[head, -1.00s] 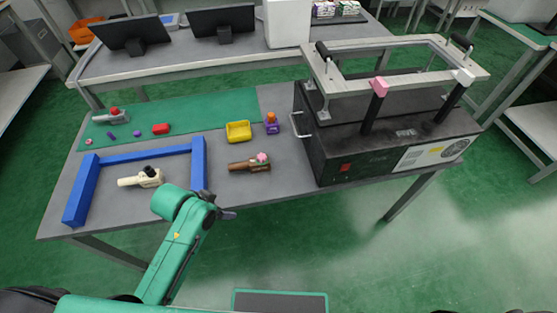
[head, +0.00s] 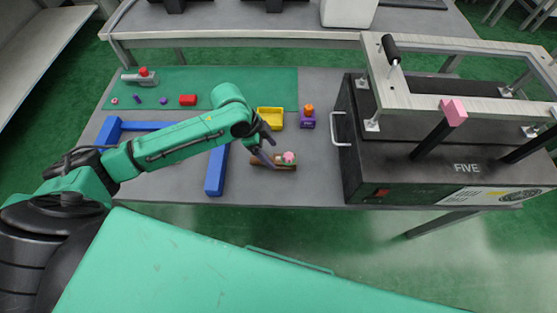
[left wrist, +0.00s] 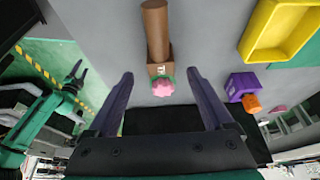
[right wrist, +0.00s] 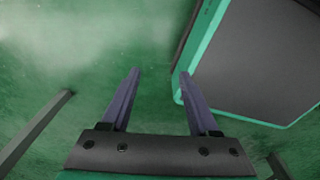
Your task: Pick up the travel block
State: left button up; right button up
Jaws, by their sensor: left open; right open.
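No readable label says "travel block". The piece nearest my left gripper is a brown bar with a block and a pink knob (head: 288,158) on the grey table. In the left wrist view, the brown bar (left wrist: 157,35) points away, with a pale letter mark on its block and the pink knob (left wrist: 163,87) between the finger lines. My left gripper (head: 266,148) is open and empty, at the bar's left part in the head view; contact cannot be told. My right gripper (right wrist: 160,74) is open and empty over the green floor.
A yellow tray (head: 271,118) and a purple block with orange knob (head: 308,118) stand behind the bar. A blue frame (head: 216,172) lies left, partly under my arm. A black machine (head: 400,180) stands right. A green mat (head: 220,82) with small parts lies behind.

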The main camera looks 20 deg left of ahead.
aim_at(277, 159)
pick_arm(q)
jog(key=x, duration=0.5)
jog(key=shift+w+d+f, duration=0.1)
jog(key=shift+f, duration=0.2)
jog(key=c, duration=1.3)
grip_shut()
jog(key=shift+r, duration=0.2)
